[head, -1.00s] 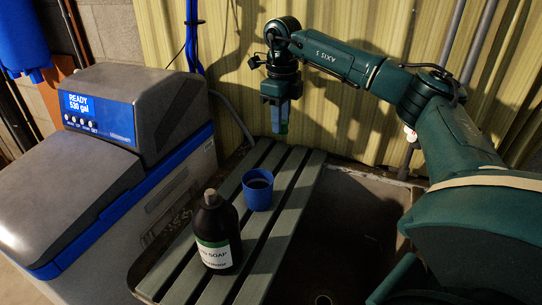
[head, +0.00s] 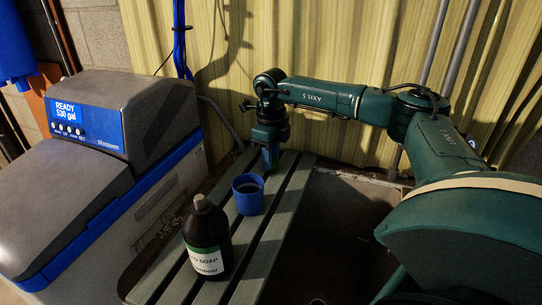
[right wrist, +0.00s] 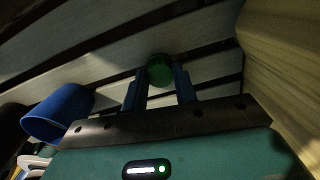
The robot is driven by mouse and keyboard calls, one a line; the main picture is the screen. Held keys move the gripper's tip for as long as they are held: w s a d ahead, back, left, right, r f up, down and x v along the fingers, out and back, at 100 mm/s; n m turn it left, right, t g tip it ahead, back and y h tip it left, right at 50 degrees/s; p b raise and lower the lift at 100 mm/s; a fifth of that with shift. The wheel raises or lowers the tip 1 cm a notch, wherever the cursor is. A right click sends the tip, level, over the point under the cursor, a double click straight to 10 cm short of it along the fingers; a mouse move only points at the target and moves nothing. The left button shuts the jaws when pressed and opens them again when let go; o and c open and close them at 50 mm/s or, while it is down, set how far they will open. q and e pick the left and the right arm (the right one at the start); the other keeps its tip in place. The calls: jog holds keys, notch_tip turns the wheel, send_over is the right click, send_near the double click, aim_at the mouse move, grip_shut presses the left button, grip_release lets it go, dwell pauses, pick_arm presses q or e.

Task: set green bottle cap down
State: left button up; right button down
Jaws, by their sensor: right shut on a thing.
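A small round green bottle cap (right wrist: 159,68) is between the blue fingertips of my right gripper (right wrist: 158,82) in the right wrist view. The gripper is shut on it, low over the slatted bench (head: 272,209). I cannot tell whether the cap touches the slats. In the head view my right gripper (head: 270,158) points down at the bench's far end, just behind the blue cup; the cap is not clearly visible there. My left gripper is not in view.
A blue cup (head: 247,201) stands on the slats close to the gripper; it also shows in the right wrist view (right wrist: 57,112). A dark soap bottle (head: 207,238) stands nearer. The water softener (head: 95,150) is left. A corrugated yellow wall (head: 330,55) rises close behind.

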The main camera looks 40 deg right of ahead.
jog(key=shift+f, duration=0.2)
jog(key=c, duration=1.1)
grip_release()
jog(key=shift+r, duration=0.1)
notch_tip(320, 180, up, 8)
jog(key=shift+f, duration=0.1)
jog(key=shift+s+a+f, duration=0.1)
